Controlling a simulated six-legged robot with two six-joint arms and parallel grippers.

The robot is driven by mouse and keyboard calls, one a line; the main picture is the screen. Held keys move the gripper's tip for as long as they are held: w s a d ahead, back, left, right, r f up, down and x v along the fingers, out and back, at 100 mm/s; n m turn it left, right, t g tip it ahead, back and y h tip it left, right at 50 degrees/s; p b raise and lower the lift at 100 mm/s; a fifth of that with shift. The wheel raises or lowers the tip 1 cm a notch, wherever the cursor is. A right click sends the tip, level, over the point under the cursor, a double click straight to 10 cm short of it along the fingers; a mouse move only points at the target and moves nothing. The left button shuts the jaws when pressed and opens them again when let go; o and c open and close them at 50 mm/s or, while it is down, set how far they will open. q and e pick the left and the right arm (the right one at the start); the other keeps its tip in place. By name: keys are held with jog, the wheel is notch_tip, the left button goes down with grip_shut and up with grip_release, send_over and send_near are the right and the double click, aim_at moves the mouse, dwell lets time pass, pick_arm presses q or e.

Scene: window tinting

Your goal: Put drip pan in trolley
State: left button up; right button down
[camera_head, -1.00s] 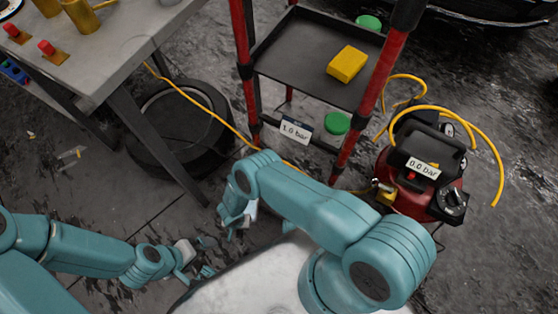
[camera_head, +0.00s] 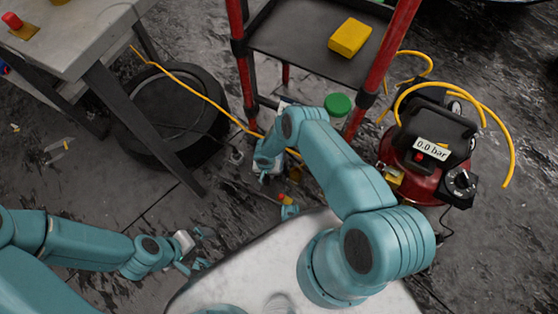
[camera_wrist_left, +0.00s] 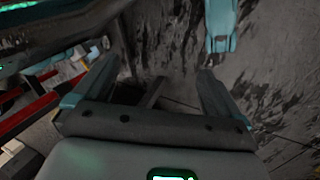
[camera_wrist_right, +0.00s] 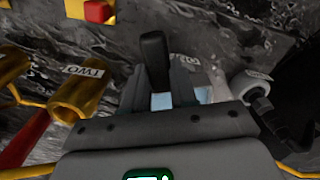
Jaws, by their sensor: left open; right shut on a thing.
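The trolley (camera_head: 375,75) has red posts and black shelves and stands at the top middle of the head view. A wide, round black thing (camera_head: 170,85) lies on the floor left of it; I cannot tell whether it is the drip pan or a tyre. My right gripper (camera_head: 265,170) is low in front of the trolley. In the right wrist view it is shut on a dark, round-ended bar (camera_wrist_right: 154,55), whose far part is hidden. My left gripper (camera_head: 203,250) is open and empty above the floor at lower left; its spread fingers show in the left wrist view (camera_wrist_left: 155,80).
A yellow block (camera_head: 350,37) lies on the trolley's upper shelf, a green round thing (camera_head: 338,104) below. A red compressor (camera_head: 425,160) with a yellow hose stands right of the trolley. A grey table (camera_head: 70,45) stands at upper left. Floor between the arms and table is mostly clear.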

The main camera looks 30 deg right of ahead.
jog(key=w+d+b, duration=0.1)
jog(key=d+b, duration=0.1)
jog(key=w+d+b, duration=0.2)
jog(key=d+b, duration=0.1)
jog(key=w+d+b, duration=0.2)
jog(key=d, duration=0.1)
jog(key=shift+f, duration=0.25)
jog(key=shift+w+d+r+b, duration=0.1)
jog(key=shift+d+r+b, duration=0.05)
jog(key=shift+d+b, duration=0.2)
jog(key=shift+f+b, duration=1.45)
jog(key=shift+f, duration=0.4)
jog(key=c, duration=0.9)
grip_release()
jog(key=shift+r, duration=0.1)
pick_arm(q)
notch_tip(320, 180, down, 12)
jog(key=w+a, duration=0.1)
jog(key=shift+w+r+n+t, duration=0.15)
jog(key=shift+n+t, duration=0.15)
jog(key=shift+r, duration=0.15)
pick_arm(e)
jog(key=shift+r, duration=0.1)
